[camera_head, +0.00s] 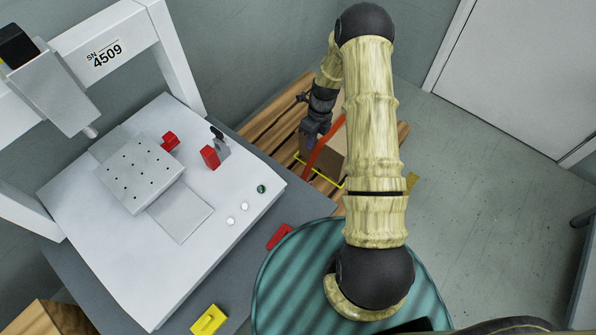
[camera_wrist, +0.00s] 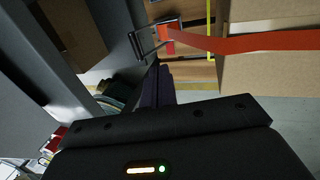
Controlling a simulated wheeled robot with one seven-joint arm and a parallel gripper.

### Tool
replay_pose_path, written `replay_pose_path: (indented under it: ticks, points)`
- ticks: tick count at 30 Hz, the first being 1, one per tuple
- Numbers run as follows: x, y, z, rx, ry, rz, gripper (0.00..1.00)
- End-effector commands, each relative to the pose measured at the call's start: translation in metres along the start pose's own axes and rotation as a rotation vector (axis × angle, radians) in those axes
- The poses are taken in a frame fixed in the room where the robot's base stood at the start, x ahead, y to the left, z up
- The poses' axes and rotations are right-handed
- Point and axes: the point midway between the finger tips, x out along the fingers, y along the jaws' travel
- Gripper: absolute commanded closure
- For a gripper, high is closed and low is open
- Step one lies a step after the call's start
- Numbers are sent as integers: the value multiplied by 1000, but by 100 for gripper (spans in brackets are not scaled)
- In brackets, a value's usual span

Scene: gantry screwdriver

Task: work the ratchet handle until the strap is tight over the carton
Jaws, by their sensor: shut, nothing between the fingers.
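The brown carton (camera_head: 334,158) sits on the wooden pallet behind my arm. An orange-red strap (camera_head: 323,147) runs over it. In the wrist view the strap (camera_wrist: 255,42) crosses the carton (camera_wrist: 270,88) and ends at the metal ratchet (camera_wrist: 157,37), whose handle frame sticks out to the left. My gripper (camera_head: 309,146) is at the carton's left side. In the wrist view its dark fingers (camera_wrist: 158,70) are shut with nothing between them, just below the ratchet handle in the picture. I cannot tell whether they touch it. My arm hides part of the carton.
The slatted pallet (camera_head: 270,115) carries yellow lines around the carton. A grey table with a white gantry machine (camera_head: 225,185) stands left of the pallet. A green ribbed drum top (camera_head: 290,275) is in front. Open floor (camera_head: 480,200) lies to the right.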

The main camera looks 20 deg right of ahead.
Motion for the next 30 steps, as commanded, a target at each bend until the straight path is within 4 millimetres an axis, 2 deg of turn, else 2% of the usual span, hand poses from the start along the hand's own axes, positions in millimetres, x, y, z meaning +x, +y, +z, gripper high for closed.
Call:
replay_pose_path:
  ticks: [7,11,28,30]
  points:
    - [1,0,0,-3,0,-1,100]
    - [9,0,0,-4,1,-1,100]
    - [105,-1,-1,-5,1,1,100]
    - [110,11,0,-8,1,1,100]
